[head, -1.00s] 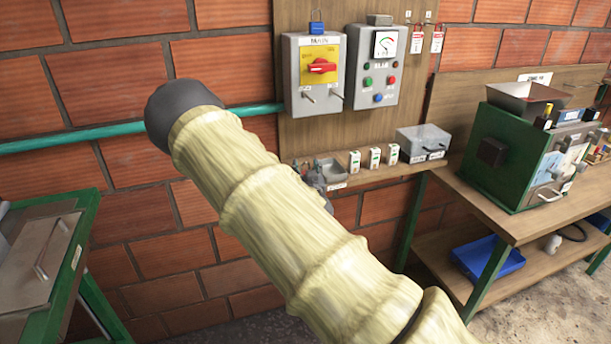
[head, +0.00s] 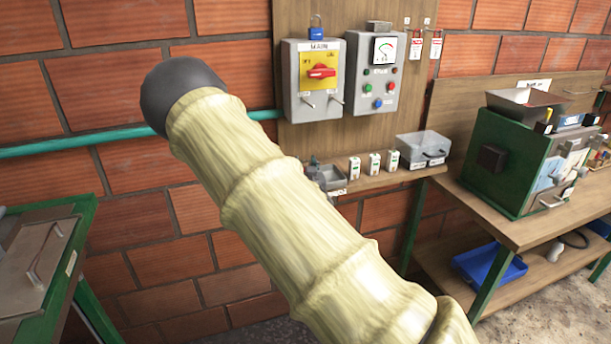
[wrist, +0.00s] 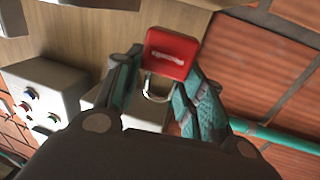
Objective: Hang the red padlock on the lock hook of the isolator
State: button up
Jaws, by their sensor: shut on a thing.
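The red padlock (wrist: 171,54) is between my gripper's (wrist: 163,88) fingers in the wrist view, which looks upside down. The gripper is shut on it, and its metal shackle points toward my palm in the picture. The isolator (head: 292,80) is a grey wall box with a yellow plate, a red handle and a "MAIN" label; metal pegs stick out low on its front. A grey box behind my fingers in the wrist view seems to be the isolator, mostly hidden. My arm hides the gripper in the head view. I cannot make out which part is the lock hook.
A blue padlock (head: 316,33) is above the isolator. A grey control panel (head: 357,90) stands close on its right, with red tags (head: 416,50) beyond. A shelf (head: 375,180) below holds small items. A teal pipe (head: 75,142) runs along the wall to the left.

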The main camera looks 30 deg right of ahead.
jog(key=s+a+r+b, duration=0.1)
jog(key=s+b, duration=0.1)
jog(key=s, duration=0.6)
jog(key=s+a+r+b, duration=0.1)
jog(key=s+a+b, duration=0.1)
jog(key=s, duration=0.6)
jog(key=w+a+f+n+y, duration=0.2)
jog(key=a+f+y, duration=0.1)
jog(key=a+f, duration=0.9)
jog(key=w+a+f+n+t+y, duration=0.1)
jog(key=w+a+f+n+y, duration=0.1)
jog(key=a+f, duration=1)
jog(key=a+n+y, duration=0.1)
jog(key=a+y, duration=0.1)
jog(key=a, duration=0.5)
jog(key=shift+w+f+t+y, duration=0.3)
jog(key=shift+w+f, duration=0.05)
jog(key=shift+s+d, duration=0.1)
jog(key=shift+s, duration=0.05)
